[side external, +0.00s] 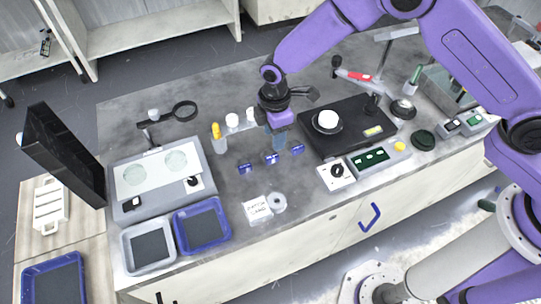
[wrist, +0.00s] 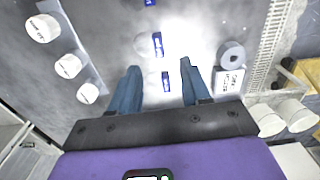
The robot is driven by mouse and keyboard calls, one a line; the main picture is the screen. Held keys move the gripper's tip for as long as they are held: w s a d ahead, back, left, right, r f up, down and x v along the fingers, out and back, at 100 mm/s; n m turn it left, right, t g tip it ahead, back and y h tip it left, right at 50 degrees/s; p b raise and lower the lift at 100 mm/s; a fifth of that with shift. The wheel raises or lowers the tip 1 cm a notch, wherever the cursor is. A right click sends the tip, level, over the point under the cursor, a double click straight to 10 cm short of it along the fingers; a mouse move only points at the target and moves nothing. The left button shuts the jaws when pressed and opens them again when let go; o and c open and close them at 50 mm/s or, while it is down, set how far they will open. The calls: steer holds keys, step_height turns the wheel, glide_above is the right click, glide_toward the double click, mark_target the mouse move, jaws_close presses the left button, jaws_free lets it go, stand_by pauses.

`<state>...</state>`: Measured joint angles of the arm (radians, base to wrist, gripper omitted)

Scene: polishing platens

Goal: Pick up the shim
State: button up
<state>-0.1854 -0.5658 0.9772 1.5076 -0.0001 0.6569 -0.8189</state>
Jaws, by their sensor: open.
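Three small dark blue pieces with pale marks lie in a loose row on the grey bench: a left one (side external: 246,168), a middle one (side external: 271,158) and a right one (side external: 297,149). I cannot tell which is the shim. In the wrist view, one blue piece (wrist: 165,82) appears between my fingers, another (wrist: 157,43) lies just past the fingertips, and a third (wrist: 151,2) is cut by the top edge. My gripper (side external: 278,147) is open and empty, pointing down above the bench behind the row. Its two blue fingers (wrist: 162,72) stand apart.
White-capped containers (wrist: 68,66) stand behind the row, near my gripper. A tape roll (side external: 278,201) and a lettered card (side external: 257,209) lie in front. A black platen machine (side external: 318,143) is at the right, a grey two-disc unit (side external: 120,199) at the left.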

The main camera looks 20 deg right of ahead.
mark_target(272, 157)
steer(key=shift+w+a+f, duration=0.1)
steer(key=shift+f, duration=2.1)
steer(key=shift+w+a+f, duration=0.1)
steer(key=shift+f, duration=2.05)
jaws_close()
